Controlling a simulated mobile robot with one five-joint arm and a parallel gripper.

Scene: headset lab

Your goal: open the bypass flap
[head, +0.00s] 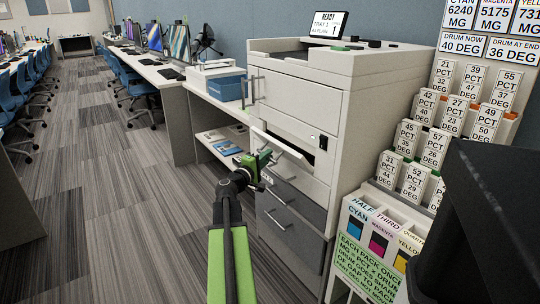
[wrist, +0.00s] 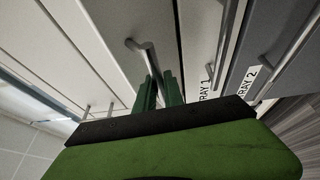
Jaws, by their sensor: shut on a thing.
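The printer (head: 345,85) is a tall white machine. Its bypass flap (head: 283,142) is a pale panel in the front, tilted outward at the top, with a dark opening (head: 322,143) showing at its right. My gripper (head: 264,158) is at the lower left of the flap. In the wrist view my green fingers (wrist: 158,92) are shut on a grey bar handle (wrist: 142,52) on a white panel, which looks like the flap's handle. The fingers hide part of the handle.
Tray drawers labelled TRAY 1 (wrist: 208,82) and TRAY 2 (wrist: 238,83) lie below the flap. A rack of numbered white packs (head: 455,125) stands right of the printer. A desk (head: 165,72) runs behind to the left. Carpet (head: 110,190) at left is clear.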

